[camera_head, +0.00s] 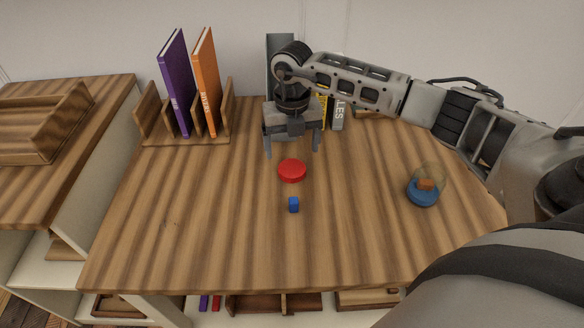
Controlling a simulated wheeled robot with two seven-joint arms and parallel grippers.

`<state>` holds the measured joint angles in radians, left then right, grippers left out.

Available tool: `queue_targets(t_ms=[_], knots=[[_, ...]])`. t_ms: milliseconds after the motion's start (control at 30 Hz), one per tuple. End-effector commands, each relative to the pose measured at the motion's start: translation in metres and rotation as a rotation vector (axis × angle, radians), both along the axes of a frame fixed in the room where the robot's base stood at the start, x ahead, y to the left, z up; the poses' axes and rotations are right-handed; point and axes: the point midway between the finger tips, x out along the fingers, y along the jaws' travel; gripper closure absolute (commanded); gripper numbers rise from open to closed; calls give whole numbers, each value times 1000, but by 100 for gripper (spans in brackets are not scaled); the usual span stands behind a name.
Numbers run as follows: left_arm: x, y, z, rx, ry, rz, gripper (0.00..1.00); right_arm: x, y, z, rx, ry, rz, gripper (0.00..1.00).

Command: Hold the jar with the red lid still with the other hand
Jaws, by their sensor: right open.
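A round red lid (292,170) shows near the middle of the wooden table (200,225); I cannot make out a jar body under it. My right gripper (292,150) points down just behind the red lid, its two fingers spread apart and nothing visible between them. A clear rounded jar (428,173) with a blue part at its bottom (422,195) stands at the right of the table, with an orange block (426,184) inside. My left gripper is not in view.
A wooden rack (150,112) with a purple book (176,85) and an orange book (206,80) stands at the back left. More books (338,113) stand behind my right gripper. The table's front left is clear.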

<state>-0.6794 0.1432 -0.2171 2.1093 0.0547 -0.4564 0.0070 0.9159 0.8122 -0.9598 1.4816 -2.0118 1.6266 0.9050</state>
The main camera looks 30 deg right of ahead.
Motion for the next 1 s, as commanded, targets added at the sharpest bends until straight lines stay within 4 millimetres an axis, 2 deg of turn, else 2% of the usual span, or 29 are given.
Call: queue_targets(t_ms=[433, 733, 1000], knots=[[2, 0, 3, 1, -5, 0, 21, 0, 1, -8, 1, 2, 1, 16], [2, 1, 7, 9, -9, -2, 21, 1, 1, -50, 1, 3, 0, 16], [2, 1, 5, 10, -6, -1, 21, 1, 0, -58, 0, 0, 0, 16]])
